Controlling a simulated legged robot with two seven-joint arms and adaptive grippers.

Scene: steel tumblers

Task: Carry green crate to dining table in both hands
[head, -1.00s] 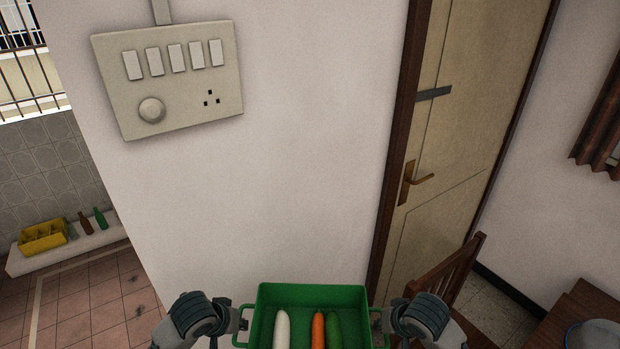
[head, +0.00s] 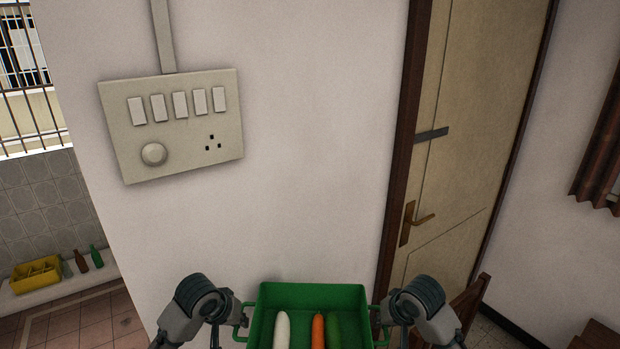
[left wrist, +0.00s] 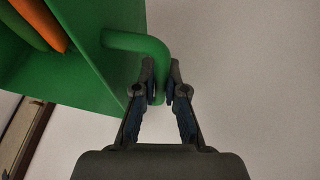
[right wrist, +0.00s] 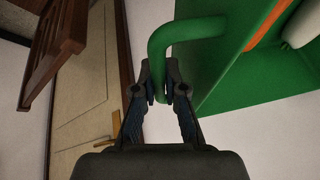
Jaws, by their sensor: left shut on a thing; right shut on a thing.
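The green crate (head: 312,292) is at the bottom centre of the head view, held in front of me between my two arms. A white radish-like vegetable (head: 282,330), an orange carrot (head: 318,331) and a green cucumber-like vegetable (head: 334,330) lie in it. My left gripper (left wrist: 160,92) is shut on the crate's handle (left wrist: 140,44) at one end. My right gripper (right wrist: 160,90) is shut on the handle (right wrist: 185,30) at the other end. The crate's lower part is cut off in the head view. The dining table does not clearly show in any view now.
A white wall (head: 290,150) with a switch panel (head: 172,125) stands ahead. A door (head: 450,150) is to the right, with a wooden chair (head: 474,300) in front of it. A yellow crate (head: 36,274) and bottles stand on a ledge at far left.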

